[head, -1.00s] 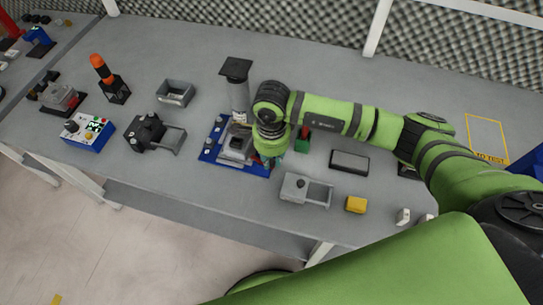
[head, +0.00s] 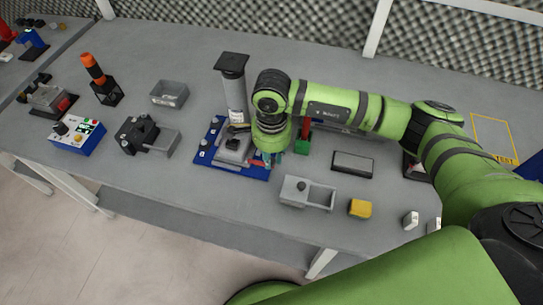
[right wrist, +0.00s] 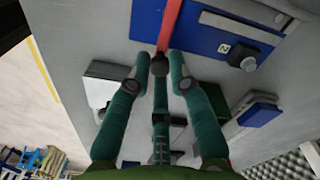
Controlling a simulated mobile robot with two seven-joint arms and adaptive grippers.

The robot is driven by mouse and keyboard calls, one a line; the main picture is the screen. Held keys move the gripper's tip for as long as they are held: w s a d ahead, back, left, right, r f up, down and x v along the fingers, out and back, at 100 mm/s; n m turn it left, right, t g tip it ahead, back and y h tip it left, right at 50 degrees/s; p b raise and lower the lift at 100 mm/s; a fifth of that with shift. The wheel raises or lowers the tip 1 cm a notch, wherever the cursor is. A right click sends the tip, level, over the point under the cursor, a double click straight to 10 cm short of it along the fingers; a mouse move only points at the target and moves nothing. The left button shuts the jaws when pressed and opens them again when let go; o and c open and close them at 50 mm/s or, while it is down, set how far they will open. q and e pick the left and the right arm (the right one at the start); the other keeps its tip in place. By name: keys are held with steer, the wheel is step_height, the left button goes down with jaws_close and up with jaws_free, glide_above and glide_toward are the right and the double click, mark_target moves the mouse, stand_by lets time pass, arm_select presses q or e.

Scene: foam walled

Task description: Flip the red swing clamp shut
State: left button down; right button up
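My right gripper (right wrist: 159,62) has teal fingers. In the right wrist view its two outer fingertips stand apart, one on each side of a dark knob (right wrist: 160,66) at the end of a red bar (right wrist: 170,28). I see a gap beside the knob, so the gripper looks open around it. The red bar lies over a blue plate (right wrist: 205,32). In the head view the right gripper (head: 273,157) is at the right edge of the blue plate (head: 203,153), which bears a grey fixture (head: 233,147). My wrist hides most of the red bar there. My left gripper is not in view.
A green block with a red upright lever (head: 304,136) stands close to the right of the wrist. A grey post with a dark top (head: 233,82) rises behind the plate. A grey sliding fixture (head: 294,191), a yellow block (head: 360,208) and a dark tray (head: 352,163) lie to the right.

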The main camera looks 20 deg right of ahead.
mark_target(272, 161)
steer(key=o, duration=0.4)
steer(key=shift+r, duration=0.1)
step_height(272, 161, up, 12)
steer(key=shift+f, duration=0.1)
stand_by(0.7)
